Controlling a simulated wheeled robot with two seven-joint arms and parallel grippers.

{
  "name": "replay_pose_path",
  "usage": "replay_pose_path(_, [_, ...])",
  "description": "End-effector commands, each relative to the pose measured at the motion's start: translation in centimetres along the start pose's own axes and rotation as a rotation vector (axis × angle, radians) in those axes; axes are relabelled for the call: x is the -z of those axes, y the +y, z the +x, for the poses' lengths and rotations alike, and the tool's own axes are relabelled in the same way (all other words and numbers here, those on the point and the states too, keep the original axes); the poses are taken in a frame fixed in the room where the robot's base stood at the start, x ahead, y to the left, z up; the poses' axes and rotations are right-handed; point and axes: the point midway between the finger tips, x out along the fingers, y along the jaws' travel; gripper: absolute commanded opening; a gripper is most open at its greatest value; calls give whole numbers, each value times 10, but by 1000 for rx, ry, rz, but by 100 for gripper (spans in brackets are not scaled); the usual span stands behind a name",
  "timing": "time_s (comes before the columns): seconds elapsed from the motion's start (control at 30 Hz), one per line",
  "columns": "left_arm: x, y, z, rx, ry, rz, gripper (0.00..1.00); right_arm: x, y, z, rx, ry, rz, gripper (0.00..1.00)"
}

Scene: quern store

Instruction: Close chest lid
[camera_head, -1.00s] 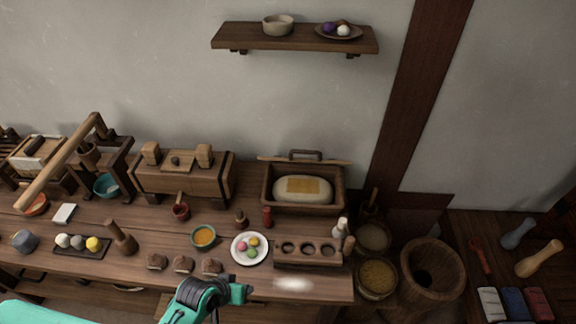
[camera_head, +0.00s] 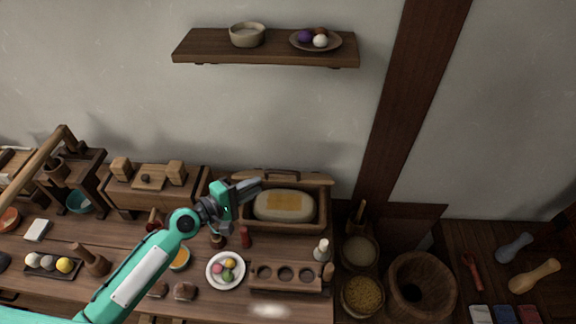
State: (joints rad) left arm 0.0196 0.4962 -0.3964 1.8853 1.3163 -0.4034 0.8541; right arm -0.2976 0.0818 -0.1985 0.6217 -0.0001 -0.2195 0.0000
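The wooden chest (camera_head: 283,228) stands open at the back of the bench. A pale loaf-like block (camera_head: 268,204) with a yellow patch lies inside it. The lid (camera_head: 315,180) stands raised along the chest's back edge, with a handle on top. My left gripper (camera_head: 254,188) is at the chest's back left corner, in front of the lid's left end. I cannot tell whether it touches the lid, or whether its dark fingers are parted. It hides that corner. My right gripper is out of view.
A wall shelf (camera_head: 270,50) hangs above. Baskets stand at right.

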Motion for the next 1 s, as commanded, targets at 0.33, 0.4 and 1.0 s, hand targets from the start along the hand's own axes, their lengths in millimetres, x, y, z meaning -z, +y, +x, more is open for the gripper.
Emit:
replay_pose_path(0.33, [-2, 4, 73, -1, -1, 2, 22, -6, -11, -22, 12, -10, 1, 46])
replay_pose_path(0.4, [-1, 3, 86, 0, -2, 2, 22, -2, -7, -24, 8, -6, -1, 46])
replay_pose_path(1.0, [-1, 0, 123, 1, -1, 5, 22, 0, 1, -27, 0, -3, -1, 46])
